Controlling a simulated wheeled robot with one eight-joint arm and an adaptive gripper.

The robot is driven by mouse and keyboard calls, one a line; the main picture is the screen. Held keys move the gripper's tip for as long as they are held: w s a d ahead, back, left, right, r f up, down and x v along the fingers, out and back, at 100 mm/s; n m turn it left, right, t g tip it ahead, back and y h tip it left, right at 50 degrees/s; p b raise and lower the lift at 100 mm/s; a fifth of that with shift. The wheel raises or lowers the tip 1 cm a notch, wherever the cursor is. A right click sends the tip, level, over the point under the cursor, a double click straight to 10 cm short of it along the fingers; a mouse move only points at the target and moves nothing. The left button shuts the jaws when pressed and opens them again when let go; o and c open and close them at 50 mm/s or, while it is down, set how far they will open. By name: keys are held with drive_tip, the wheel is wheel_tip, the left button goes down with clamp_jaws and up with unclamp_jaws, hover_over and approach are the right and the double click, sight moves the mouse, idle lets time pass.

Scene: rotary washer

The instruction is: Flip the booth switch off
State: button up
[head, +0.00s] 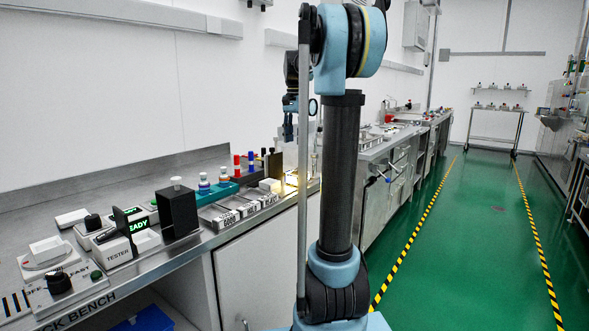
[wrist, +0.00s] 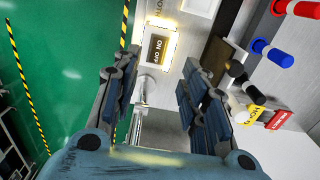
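The booth switch (wrist: 157,48) shows in the wrist view as a dark panel marked ON and OFF, upside down, inside a brightly lit pale frame. My gripper (wrist: 156,70) is open, with its two fingers apart on either side of the view and nothing held between them. The switch lies beyond the fingertips, apart from them. In the head view my gripper (head: 288,132) hangs pointing down over the back bench, above a warmly lit spot (head: 292,180). The switch itself cannot be made out there, partly behind my arm.
A shiny metal post (wrist: 146,88) stands near the left finger. Red, blue and black pegs (wrist: 262,47) and a yellow and red labelled block (wrist: 270,120) are to the right. On the bench are a tester (head: 125,240), a black block (head: 178,212) and labelled trays (head: 240,207).

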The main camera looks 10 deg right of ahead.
sight(295, 171)
wheel_tip(295, 171, down, 12)
drive_tip(key=shift+r, duration=0.1)
idle(0.4)
drive_tip(key=shift+c, duration=0.6)
clamp_jaws()
